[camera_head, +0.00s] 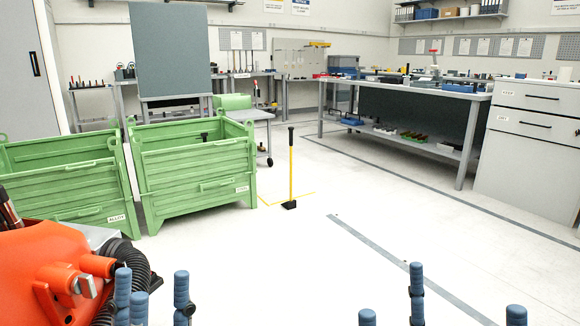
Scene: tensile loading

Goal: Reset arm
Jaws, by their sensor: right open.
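My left gripper (152,297) is at the bottom edge, left of centre. Its blue ribbed fingers point up and stand apart with nothing visible between them. My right gripper (440,308) is at the bottom edge, right of centre. Its blue fingers are spread wide and look empty. The lower parts of both grippers are cut off by the frame. Neither gripper touches anything in view.
Two green metal crates stand at left, the nearer one (72,190) and another (190,170). A yellow-handled tool (291,170) stands upright on the floor. A workbench (440,94) and grey drawer cabinet (522,170) stand at right. The middle floor (300,255) is clear.

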